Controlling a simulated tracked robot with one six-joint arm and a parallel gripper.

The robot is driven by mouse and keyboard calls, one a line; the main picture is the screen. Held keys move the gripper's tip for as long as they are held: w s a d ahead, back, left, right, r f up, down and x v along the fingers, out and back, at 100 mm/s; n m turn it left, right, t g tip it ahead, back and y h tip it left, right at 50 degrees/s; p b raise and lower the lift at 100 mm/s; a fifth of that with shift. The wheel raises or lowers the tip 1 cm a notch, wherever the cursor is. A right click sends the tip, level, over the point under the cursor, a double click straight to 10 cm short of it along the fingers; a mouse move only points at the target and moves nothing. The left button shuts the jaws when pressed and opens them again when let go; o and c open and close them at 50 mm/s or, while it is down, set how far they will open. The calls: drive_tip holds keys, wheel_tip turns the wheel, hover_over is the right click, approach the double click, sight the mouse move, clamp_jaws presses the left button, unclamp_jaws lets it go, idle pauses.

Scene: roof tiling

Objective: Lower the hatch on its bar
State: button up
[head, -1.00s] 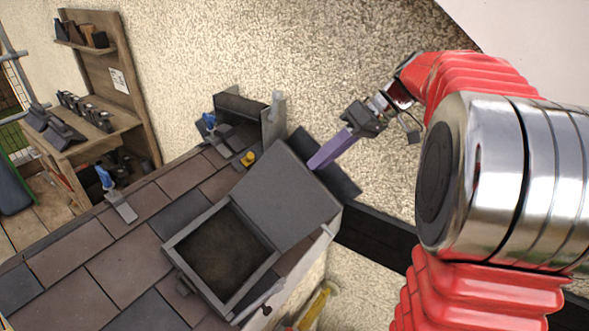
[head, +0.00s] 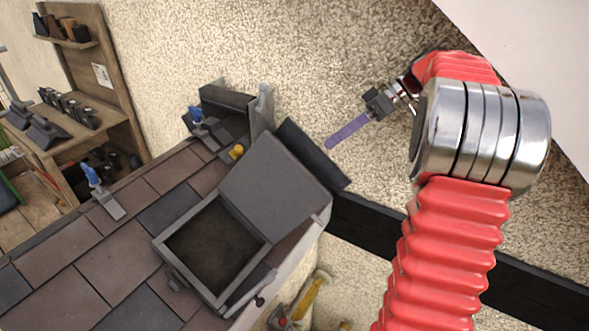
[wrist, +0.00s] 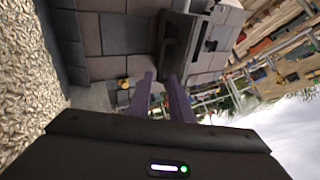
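The hatch on the roof has a dark grey lid (head: 275,187) that stands swung open, leaning back to the right of its square frame (head: 168,262). The frame's opening is uncovered and dark inside. A thin grey bar (head: 246,294) lies along the frame's near right side, ending in a dark knob; whether it joins the lid is unclear.
A blue-handled trowel (head: 103,192) and a yellow item (head: 236,152) lie on the slates. A wooden workbench (head: 75,130) is at left.

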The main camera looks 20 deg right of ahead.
sight(294, 169)
drive_tip(key=x, duration=1.3)
drive_tip(key=shift+a+f, duration=0.2)
drive_tip(key=shift+a, duration=0.1)
drive_tip(key=shift+c, duration=0.4)
clamp_jaws()
drive_tip(key=shift+d, duration=0.1)
